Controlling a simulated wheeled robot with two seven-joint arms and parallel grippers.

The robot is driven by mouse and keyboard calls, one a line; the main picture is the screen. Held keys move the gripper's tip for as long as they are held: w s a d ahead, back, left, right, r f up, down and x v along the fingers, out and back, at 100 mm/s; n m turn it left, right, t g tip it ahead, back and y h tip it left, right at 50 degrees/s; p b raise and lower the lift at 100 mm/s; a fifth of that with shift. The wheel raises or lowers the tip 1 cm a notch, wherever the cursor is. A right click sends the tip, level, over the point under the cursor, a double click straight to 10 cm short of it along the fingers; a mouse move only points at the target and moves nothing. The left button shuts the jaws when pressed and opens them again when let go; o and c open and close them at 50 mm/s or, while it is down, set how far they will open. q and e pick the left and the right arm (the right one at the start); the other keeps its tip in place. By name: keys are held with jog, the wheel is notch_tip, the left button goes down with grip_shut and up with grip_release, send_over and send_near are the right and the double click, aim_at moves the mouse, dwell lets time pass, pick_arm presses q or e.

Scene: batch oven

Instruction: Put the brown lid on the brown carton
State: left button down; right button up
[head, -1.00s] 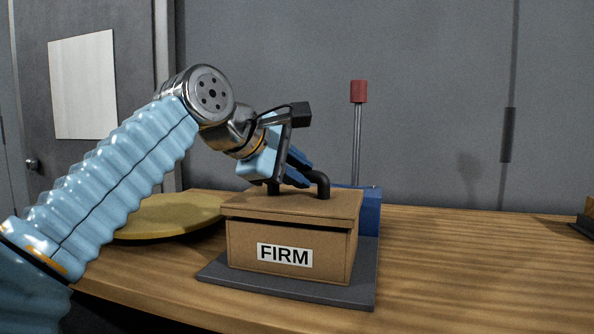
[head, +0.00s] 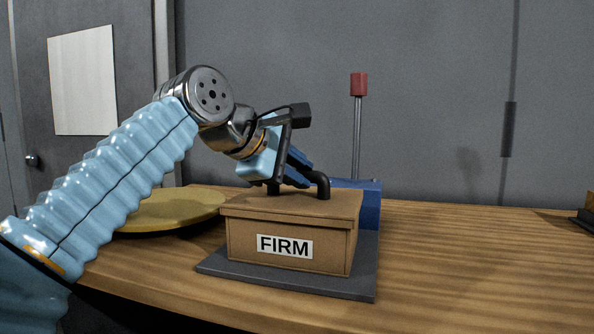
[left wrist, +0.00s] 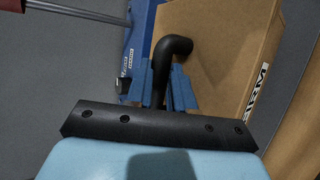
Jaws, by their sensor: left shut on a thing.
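The brown carton (head: 290,250) with a FIRM label stands on a dark grey mat on the table. The brown lid (head: 300,203) lies on top of it and looks level, with its edge over the carton's rim. The lid has a black bar handle (head: 323,185), which also shows in the left wrist view (left wrist: 166,60). My left gripper (head: 296,178) is shut on this handle from above. Its blue fingers (left wrist: 176,88) show around the handle in the left wrist view. The far side of the lid and carton is hidden. My right gripper is not in view.
A blue box (head: 366,203) with a red-topped post (head: 359,84) stands just behind the carton. A round yellow disc (head: 170,210) lies to the left, beneath my arm. The dark mat (head: 300,285) extends under the carton. The table (head: 470,260) is clear to the right.

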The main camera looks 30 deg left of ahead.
pick_arm(q)
jog(key=shift+f, duration=0.35)
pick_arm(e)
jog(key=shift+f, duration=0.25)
pick_arm(q)
jog(key=c, duration=0.9)
grip_release()
jog(key=p+v, duration=0.1)
jog(key=v, duration=1.3)
jog(key=shift+p, duration=0.4)
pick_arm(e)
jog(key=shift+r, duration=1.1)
